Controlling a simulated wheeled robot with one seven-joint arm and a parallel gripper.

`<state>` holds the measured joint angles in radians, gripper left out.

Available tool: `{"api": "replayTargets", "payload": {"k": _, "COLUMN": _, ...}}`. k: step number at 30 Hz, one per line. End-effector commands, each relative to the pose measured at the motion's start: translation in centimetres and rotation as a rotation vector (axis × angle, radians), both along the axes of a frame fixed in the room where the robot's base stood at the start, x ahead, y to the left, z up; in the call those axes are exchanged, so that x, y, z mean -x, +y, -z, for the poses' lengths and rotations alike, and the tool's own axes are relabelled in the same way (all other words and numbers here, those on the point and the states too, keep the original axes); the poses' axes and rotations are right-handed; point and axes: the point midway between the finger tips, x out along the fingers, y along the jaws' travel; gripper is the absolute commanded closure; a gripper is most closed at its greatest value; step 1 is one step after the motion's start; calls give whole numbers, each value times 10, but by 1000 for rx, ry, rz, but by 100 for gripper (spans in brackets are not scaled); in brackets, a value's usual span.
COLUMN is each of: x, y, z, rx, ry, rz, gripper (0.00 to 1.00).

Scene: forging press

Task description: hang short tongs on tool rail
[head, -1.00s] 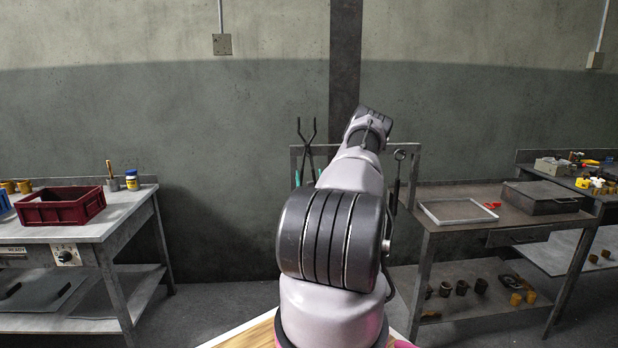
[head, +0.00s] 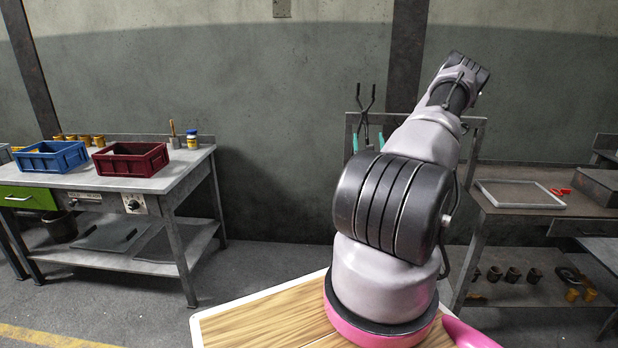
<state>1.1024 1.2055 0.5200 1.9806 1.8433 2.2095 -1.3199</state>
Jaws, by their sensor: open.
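The tool rail (head: 353,118) is a grey metal frame standing against the back wall, right of centre. A dark pair of tongs (head: 367,104) with teal handles hangs on its left part; I cannot tell whether these are the short tongs. My arm reaches up and toward the rail and covers its middle and right part. My gripper is not in view; it is hidden behind or beyond the arm.
A workbench at left (head: 193,172) carries a blue crate (head: 52,157), a dark red crate (head: 130,160) and a small jar (head: 192,139). A table at right (head: 490,205) holds an empty tray frame (head: 520,194) and a dark box (head: 600,185).

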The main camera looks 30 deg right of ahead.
Motion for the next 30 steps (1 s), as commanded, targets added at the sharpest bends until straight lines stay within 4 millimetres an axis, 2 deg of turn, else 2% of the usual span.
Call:
{"api": "replayTargets", "payload": {"k": 3, "x": 25, "y": 6, "z": 1, "rx": 36, "ry": 29, "rz": 9, "gripper": 0}}
{"api": "replayTargets", "payload": {"k": 15, "x": 94, "y": 46, "z": 2, "rx": 51, "ry": 39, "rz": 10, "gripper": 0}}
{"api": "replayTargets", "payload": {"k": 30, "x": 63, "y": 137, "z": 38, "rx": 40, "ry": 84, "rz": -132, "gripper": 0}}
